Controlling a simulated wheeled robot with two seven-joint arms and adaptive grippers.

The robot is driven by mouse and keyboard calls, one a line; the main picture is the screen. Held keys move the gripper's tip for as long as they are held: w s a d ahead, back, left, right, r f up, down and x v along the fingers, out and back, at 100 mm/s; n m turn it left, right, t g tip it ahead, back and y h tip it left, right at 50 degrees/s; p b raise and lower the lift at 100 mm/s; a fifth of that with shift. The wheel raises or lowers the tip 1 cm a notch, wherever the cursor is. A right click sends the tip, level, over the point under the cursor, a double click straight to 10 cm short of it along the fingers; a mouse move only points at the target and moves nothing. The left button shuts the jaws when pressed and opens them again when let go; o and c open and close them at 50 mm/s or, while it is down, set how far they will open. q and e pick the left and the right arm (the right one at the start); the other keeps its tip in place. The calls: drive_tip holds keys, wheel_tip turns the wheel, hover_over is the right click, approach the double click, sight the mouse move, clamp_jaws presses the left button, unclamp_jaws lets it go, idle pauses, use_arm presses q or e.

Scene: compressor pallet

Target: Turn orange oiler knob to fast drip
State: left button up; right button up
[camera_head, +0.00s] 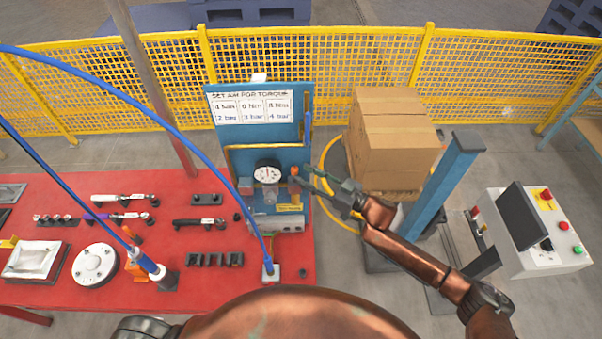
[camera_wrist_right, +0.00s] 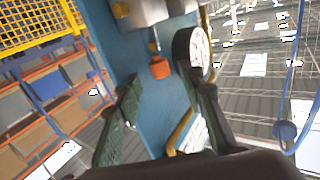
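The orange oiler knob (camera_head: 294,170) is on the front of the blue panel (camera_head: 239,118), right of the round gauge (camera_head: 268,172). In the right wrist view the knob (camera_wrist_right: 160,68) hangs below a grey metal fitting (camera_wrist_right: 145,12), with the gauge (camera_wrist_right: 191,51) close at its right. My right gripper (camera_head: 306,177) points at the knob from the right. In the wrist view the gripper (camera_wrist_right: 165,88) is open, and the knob shows between and just beyond its fingertips. Contact with the knob does not show.
The red table (camera_head: 170,270) carries wrenches, sockets and a white round device (camera_head: 94,264). A blue hose (camera_head: 170,120) arcs over it. Cardboard boxes (camera_head: 390,135) and a blue post (camera_head: 440,185) stand right of the panel. A yellow fence (camera_head: 350,60) runs behind.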

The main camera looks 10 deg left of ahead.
drive_tip(key=v, duration=0.5)
drive_tip(key=shift+s+d, duration=0.2)
drive_tip(key=shift+d, duration=0.1)
